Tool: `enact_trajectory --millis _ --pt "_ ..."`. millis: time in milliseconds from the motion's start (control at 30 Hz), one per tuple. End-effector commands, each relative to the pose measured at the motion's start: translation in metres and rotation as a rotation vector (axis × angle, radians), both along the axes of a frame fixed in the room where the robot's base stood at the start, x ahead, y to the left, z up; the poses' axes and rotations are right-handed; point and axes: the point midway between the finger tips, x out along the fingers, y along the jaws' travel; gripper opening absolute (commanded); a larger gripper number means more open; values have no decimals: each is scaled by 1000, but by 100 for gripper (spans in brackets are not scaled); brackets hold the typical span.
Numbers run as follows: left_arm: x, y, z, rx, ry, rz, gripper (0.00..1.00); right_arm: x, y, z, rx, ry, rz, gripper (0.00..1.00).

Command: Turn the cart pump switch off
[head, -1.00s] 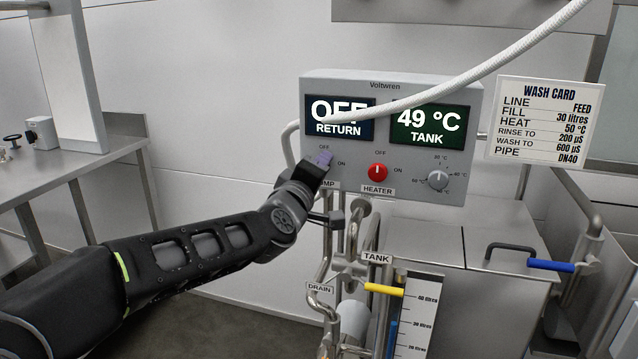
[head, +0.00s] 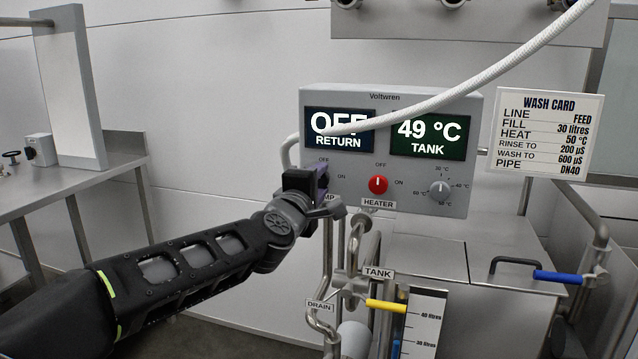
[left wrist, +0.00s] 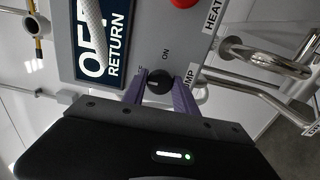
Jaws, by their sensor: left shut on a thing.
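The grey control box (head: 478,125) has a screen (head: 340,129) reading OFF RETURN and another (head: 429,132) reading 49 °C TANK. My left gripper (head: 322,182) is at the pump switch, on the box's lower left, and hides it in the head view. In the left wrist view the pump switch is a round black knob (left wrist: 159,82) between the purple fingers of my left gripper (left wrist: 160,92), which are shut on it. The pump label is partly covered. The red heater knob (head: 378,185) sits to the right, and it also shows in the left wrist view (left wrist: 185,3). My right gripper is not in view.
A white hose (head: 470,83) crosses in front of the box. Pipes and a yellow-handled valve (head: 386,306) lie below. A steel tank (head: 425,252) with a blue-handled valve (head: 558,277) is at right. A wash card (head: 546,134) hangs right of the box.

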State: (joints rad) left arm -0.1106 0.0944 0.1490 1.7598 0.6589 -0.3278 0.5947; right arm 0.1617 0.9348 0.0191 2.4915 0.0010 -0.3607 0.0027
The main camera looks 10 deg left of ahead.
Motion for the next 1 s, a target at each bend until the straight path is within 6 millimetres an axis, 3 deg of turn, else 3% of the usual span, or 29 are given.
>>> enact_trajectory --millis 133,167,400,767,1000 --pt "0 0 0 -2 1 1 0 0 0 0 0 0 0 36" --pt "0 0 0 -2 1 1 36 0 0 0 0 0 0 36" --pt "0 0 0 0 0 1 55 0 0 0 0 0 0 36" --pt "-6 1 1 1 -1 1 55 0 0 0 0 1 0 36" --pt "-39 3 2 1 -2 1 55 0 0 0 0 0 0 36"
